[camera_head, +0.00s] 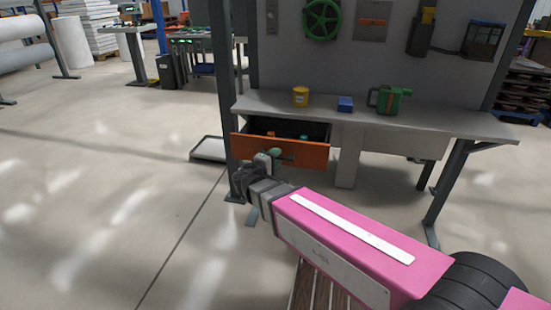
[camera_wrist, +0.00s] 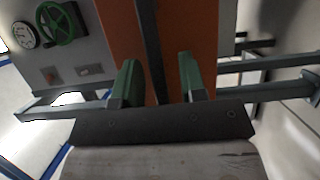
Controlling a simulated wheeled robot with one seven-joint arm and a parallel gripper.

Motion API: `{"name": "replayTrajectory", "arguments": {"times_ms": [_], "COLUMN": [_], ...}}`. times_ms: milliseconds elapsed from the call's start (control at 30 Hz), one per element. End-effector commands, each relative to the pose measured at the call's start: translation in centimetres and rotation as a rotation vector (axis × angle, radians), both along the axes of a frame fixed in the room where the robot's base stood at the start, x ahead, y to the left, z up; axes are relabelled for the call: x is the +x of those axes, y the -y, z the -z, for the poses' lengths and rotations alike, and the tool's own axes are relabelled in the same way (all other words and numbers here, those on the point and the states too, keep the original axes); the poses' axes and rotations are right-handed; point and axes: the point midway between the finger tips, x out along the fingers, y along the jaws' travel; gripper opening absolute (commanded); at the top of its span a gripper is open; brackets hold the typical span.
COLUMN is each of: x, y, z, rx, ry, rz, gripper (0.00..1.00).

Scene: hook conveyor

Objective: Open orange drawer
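The orange drawer (camera_head: 316,156) under the workbench is pulled out, with its dark inside showing from above in the head view. My gripper (camera_head: 274,154) is at the front of the drawer, left of its middle, and partly covers it. In the wrist view the orange drawer front (camera_wrist: 192,28) fills the upper middle, with a dark bar, apparently the handle (camera_wrist: 148,40), crossing it. My green gripper fingers (camera_wrist: 160,82) stand apart on either side of this bar. Orange shows between the bar and the right finger. Whether the left finger touches the bar is unclear.
A bench leg (camera_head: 229,150) stands just left of the drawer. Small items lie inside the drawer. The floor to the left is mostly clear.

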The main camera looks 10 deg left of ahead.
Motion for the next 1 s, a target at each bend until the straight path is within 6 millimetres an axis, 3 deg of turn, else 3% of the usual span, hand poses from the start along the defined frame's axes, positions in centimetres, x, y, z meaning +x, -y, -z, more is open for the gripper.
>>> {"name": "replayTrajectory", "arguments": {"times_ms": [367,800,1000], "x": [-1.1,-7.6,-9.4], "y": [-0.4,-3.1,-3.9], "z": [0.0,0.0,0.0], "rx": [0.0,-0.001,0.0], "ry": [0.001,0.001,0.0], "rz": [-0.001,-0.002,-0.001], "gripper": [0.38,0.38,0.38]}}
